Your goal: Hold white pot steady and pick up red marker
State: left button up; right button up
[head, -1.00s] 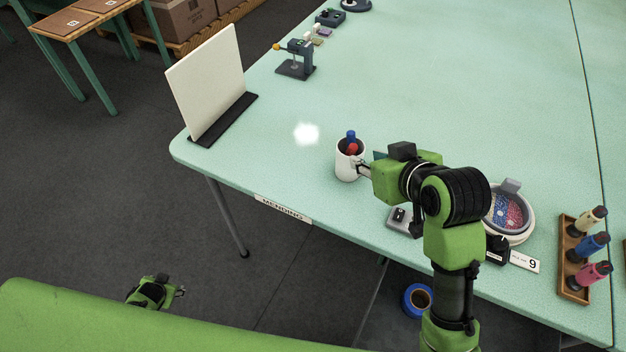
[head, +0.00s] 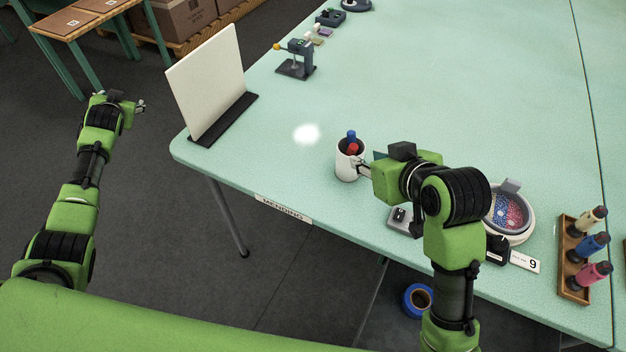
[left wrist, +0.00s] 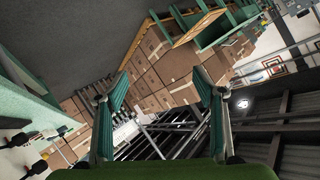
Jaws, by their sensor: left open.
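The white pot (head: 346,165) stands upright on the pale green table near its front edge. The red marker (head: 353,148) and a blue marker (head: 351,136) stand in it, with their tops above the rim. My right gripper (head: 361,166) is at the pot's right side, with its fingers at the wall and rim. I cannot tell how tightly it is closed. My left gripper (head: 140,106) is raised over the floor, left of the white board and well away from the pot. In the left wrist view its fingers (left wrist: 160,105) are spread with nothing between them.
A white upright board (head: 207,84) stands at the table's left corner. A round tray of coloured bits (head: 484,225), a wooden rack (head: 571,282) with several bottles and a small grey device (head: 400,219) lie to the right. The table's middle is clear.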

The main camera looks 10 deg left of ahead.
pick_arm(q)
jog(key=w+r+m+t+y, duration=0.2)
jog(key=w+r+m+t, duration=0.1)
jog(key=r, duration=2.3)
jog(key=w+d+r+m+t+h, duration=0.2)
jog(key=d+r+m, duration=0.2)
jog(key=d+m, duration=0.45)
jog(key=d+f+m+t+h, duration=0.1)
jog(key=d+f+m+h, duration=0.2)
jog(key=d, duration=0.5)
jog(key=d+f+m+t+h, duration=0.1)
jog(key=d+f+m, duration=0.2)
jog(key=d+m, duration=0.3)
jog(key=m+g+h, duration=0.7)
jog(key=m+h, duration=0.4)
jog(key=m, duration=1.2)
send_near(349, 165)
jog(key=a+f, duration=0.2)
jog(key=f, duration=0.1)
jog(key=shift+w, duration=0.3)
jog(key=shift+w+d+f, duration=0.1)
jog(key=shift+w+d, duration=0.05)
jog(key=shift+d, duration=0.15)
jog(key=x, duration=1.3)
jog(key=shift+w+a, duration=0.1)
jog(key=shift+w, duration=0.05)
